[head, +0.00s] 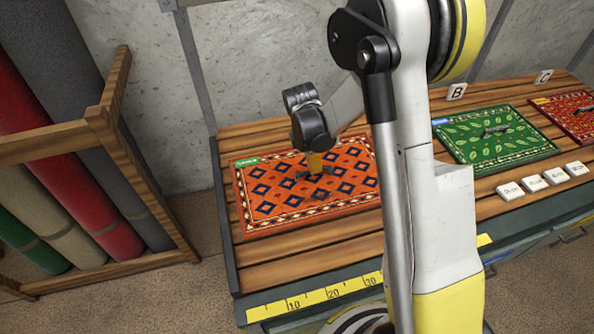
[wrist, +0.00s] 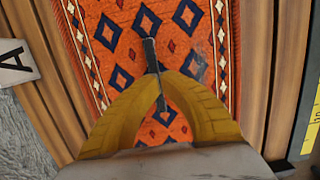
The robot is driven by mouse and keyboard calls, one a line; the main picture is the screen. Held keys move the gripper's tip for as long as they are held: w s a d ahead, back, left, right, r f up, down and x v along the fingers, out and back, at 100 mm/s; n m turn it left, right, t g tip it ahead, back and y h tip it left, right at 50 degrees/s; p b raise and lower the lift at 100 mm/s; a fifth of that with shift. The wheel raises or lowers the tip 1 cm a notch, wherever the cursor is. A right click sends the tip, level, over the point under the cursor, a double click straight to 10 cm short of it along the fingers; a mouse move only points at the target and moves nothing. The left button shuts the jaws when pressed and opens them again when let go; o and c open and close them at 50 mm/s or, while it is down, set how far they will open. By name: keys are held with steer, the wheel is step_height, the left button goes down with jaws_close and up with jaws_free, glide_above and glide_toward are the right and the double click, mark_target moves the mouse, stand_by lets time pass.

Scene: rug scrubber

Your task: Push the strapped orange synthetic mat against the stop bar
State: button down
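The orange mat (head: 275,205), with dark blue diamonds and a patterned border, lies flat on the slatted wooden bench in the head view. A small green label (head: 246,161) is at its far left corner. A dark strap or handle stands at its middle; in the wrist view this strap (wrist: 150,50) runs between my yellow fingers. My gripper (head: 315,168) is low over the mat, its fingers (wrist: 160,78) closed together on the strap. A dark edge (head: 224,220) runs along the bench's left end, a gap from the mat; I cannot tell whether it is the stop bar.
A green mat (head: 495,135) and a red mat (head: 570,112) lie to the right, by markers B (head: 457,92) and C (head: 544,77). Small white tiles (head: 533,183) lie in front. A wooden rack (head: 105,120) of rolls stands left. A yellow ruler (head: 310,297) lines the front edge.

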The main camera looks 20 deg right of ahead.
mark_target(302, 175)
steer(key=shift+f+b, duration=0.7)
steer(key=shift+f, duration=0.15)
steer(key=a, duration=0.3)
steer(key=shift+a, duration=0.4)
steer(key=shift+r+p, duration=0.3)
steer(key=shift+r, duration=0.5)
steer(key=shift+a, duration=0.15)
steer(key=a+p, duration=0.1)
steer(key=a, duration=1)
steer(key=shift+a, duration=0.3)
